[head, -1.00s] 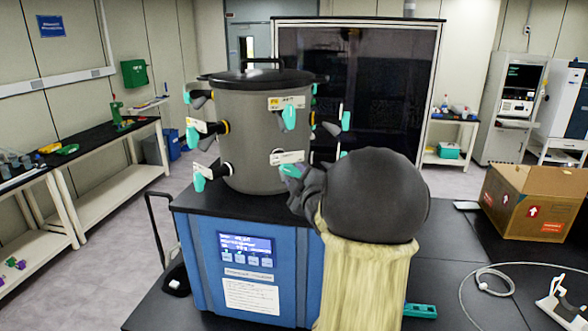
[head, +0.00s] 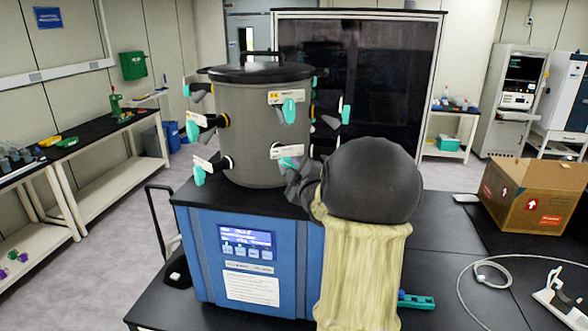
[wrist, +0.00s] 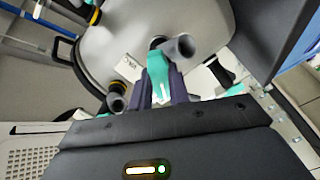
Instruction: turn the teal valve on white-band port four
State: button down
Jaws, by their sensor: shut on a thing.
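A grey drum (head: 262,115) with a black lid carries several teal-handled valves on ports around its side. My gripper (head: 296,168) is at the drum's lower front port, beside a white tag (head: 288,151). In the wrist view my gripper (wrist: 161,88) is shut on a teal valve handle (wrist: 158,72), with one dark finger on each side. This handle also shows in the head view (head: 288,162), partly hidden by my gripper. The tag's writing is too small to read. Another teal valve (head: 289,110) hangs above it, by a tag with a yellow mark (head: 287,97).
The drum stands on a blue dryer base (head: 245,255) with a lit display. Other valves stick out left (head: 199,176) and right of the drum. A cardboard box (head: 532,190) and a cable lie on the black bench at right.

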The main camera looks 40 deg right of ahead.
jog(key=shift+f+m, duration=0.1)
jog(key=shift+m, duration=0.2)
jog(key=m+b, duration=0.1)
jog(key=m, duration=0.4)
jog(key=m+b, duration=0.2)
jog(key=m, duration=0.4)
jog(key=shift+a+f, duration=0.15)
jog(key=shift+a, duration=0.05)
dwell(0.4)
jog(key=c, duration=1.3)
grip_release()
